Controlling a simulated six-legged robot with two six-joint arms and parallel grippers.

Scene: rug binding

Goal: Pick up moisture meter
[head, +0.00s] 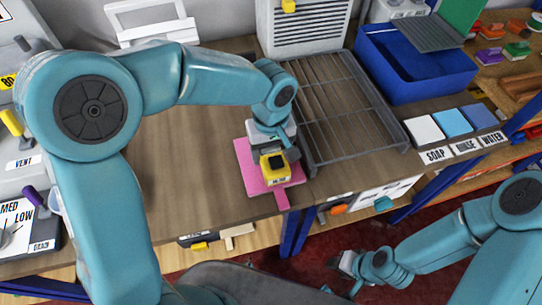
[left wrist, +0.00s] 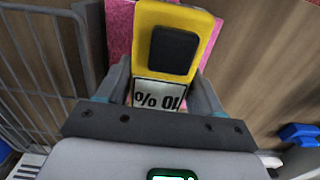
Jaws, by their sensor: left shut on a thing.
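The moisture meter (head: 274,169) is a small yellow block with a black square pad and a white label. It is over the pink mat (head: 252,178) on the wooden bench. My left gripper (head: 279,148) reaches down from above and is shut on it. In the left wrist view the meter (left wrist: 205,27) sits between the two grey fingers of my left gripper (left wrist: 163,88), its label upside down. I cannot tell whether its underside touches the mat. My right gripper (head: 346,268) is low at the right, away from the bench top, too small to read.
A grey wire rack (head: 345,105) stands close to the right of the mat. Behind it is a blue bin (head: 440,82). Soap, rinse and water pads (head: 452,122) line the right side. The bench left of the mat is clear.

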